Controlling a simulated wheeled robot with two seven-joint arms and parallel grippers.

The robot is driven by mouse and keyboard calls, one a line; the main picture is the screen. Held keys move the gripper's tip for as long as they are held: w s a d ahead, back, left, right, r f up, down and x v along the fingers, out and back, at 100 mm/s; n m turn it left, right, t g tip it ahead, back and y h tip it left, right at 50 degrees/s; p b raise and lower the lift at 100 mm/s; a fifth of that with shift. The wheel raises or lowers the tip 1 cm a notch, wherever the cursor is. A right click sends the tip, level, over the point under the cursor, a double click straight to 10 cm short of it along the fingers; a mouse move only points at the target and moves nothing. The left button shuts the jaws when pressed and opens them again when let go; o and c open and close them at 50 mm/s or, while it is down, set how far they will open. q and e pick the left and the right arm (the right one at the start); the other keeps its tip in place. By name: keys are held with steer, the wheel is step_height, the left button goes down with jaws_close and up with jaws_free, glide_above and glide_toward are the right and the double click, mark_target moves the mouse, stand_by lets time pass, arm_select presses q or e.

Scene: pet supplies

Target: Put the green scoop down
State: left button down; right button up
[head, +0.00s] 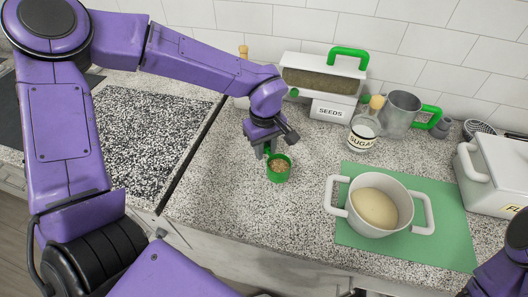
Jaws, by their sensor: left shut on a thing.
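The green scoop (278,175) is a small green cup with tan, grainy contents, in the middle of the head view over the speckled counter. My left gripper (268,154) points down at its far rim and is shut on it. The scoop looks upright. I cannot tell whether its base touches the counter. My right arm shows only in part at the lower right corner, and its gripper fingers are out of view.
Behind stands a seeds box (320,90) with a green handle. To the right are a sugar jar (363,134), a metal mug (400,112), a white pot (377,226) on a green mat (438,230), and a white bin (497,170). Counter left of the mat (225,190) is bare.

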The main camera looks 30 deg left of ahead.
mark_target(263, 163)
arm_select(q)
steer(key=f, duration=0.3)
steer(key=shift+w+a+f, duration=0.25)
steer(key=shift+a+f, duration=0.1)
steer(key=shift+a, duration=0.05)
steer(key=shift+w+f, duration=0.15)
steer(key=shift+f, duration=0.15)
steer(key=shift+f, duration=0.1)
steer(key=c, duration=0.9)
jaws_free()
step_height(263, 163, up, 12)
steer(key=shift+r, duration=0.2)
steer(key=shift+f, duration=0.1)
